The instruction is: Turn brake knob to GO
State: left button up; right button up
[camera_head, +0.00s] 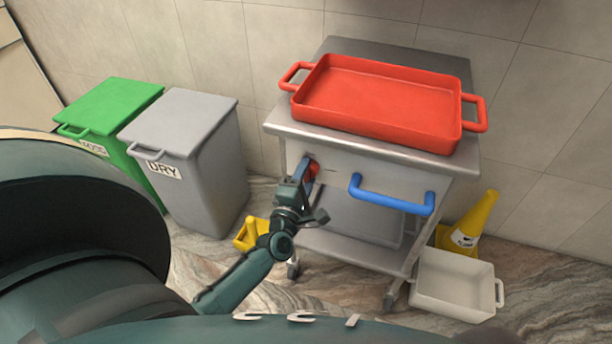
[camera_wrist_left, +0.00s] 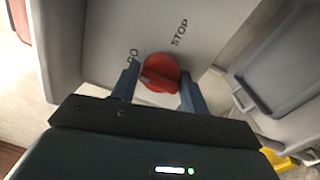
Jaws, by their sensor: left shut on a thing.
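The red brake knob (camera_wrist_left: 160,68) sits on the pale front panel of the steel cart (camera_head: 340,170). In the left wrist view a GO label (camera_wrist_left: 132,57) is at its upper left, partly behind a finger, and a STOP label (camera_wrist_left: 180,32) is above it to the right. My left gripper (camera_wrist_left: 159,77) is shut on the knob, one finger on each side. In the head view the gripper (camera_head: 304,171) covers much of the knob (camera_head: 314,170). I cannot tell exactly where the knob points. My right gripper is not in view.
A red tray (camera_head: 380,95) stands on the cart top. A blue handle (camera_head: 392,200) juts from the cart's front, right of the knob. Green (camera_head: 110,105) and grey DRY (camera_head: 190,150) bins stand left. A white tub (camera_head: 455,285) and yellow cone (camera_head: 478,222) are at right.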

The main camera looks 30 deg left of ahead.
pick_arm(q)
jog(key=shift+s+f, duration=0.1)
jog(key=shift+f, duration=0.15)
jog(key=o, duration=0.9)
jog(key=shift+r, duration=0.1)
jog(key=shift+v, duration=6.6)
